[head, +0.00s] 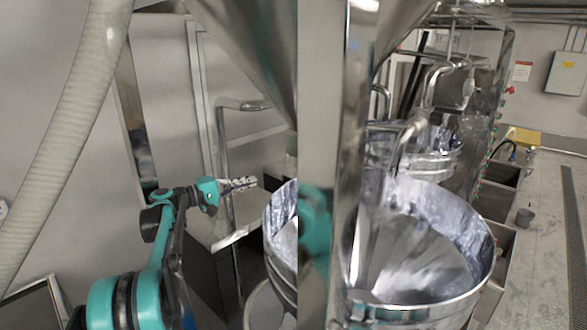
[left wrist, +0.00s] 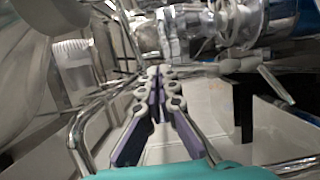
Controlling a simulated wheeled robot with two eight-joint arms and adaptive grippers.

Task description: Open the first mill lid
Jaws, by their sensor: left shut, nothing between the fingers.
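The nearest mill is a large round steel drum (head: 470,240) at the lower right of the head view, partly hidden by a steel post. Its rim and shiny inner wall show; I cannot make out a separate lid. My left gripper (head: 250,183) is shut and empty, left of the drum and apart from it, above a grey panel. In the left wrist view its fingers (left wrist: 158,75) are together and point toward blurred metal pipes and machine parts. My right gripper is not in view.
The steel post (head: 345,150) stands before the drum, below a steel funnel (head: 255,45). A bent metal handrail (head: 222,150) is close to my left gripper. Another steel drum (head: 430,160) stands behind. A thick pale hose (head: 75,120) hangs at left. The floor at right is mostly clear.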

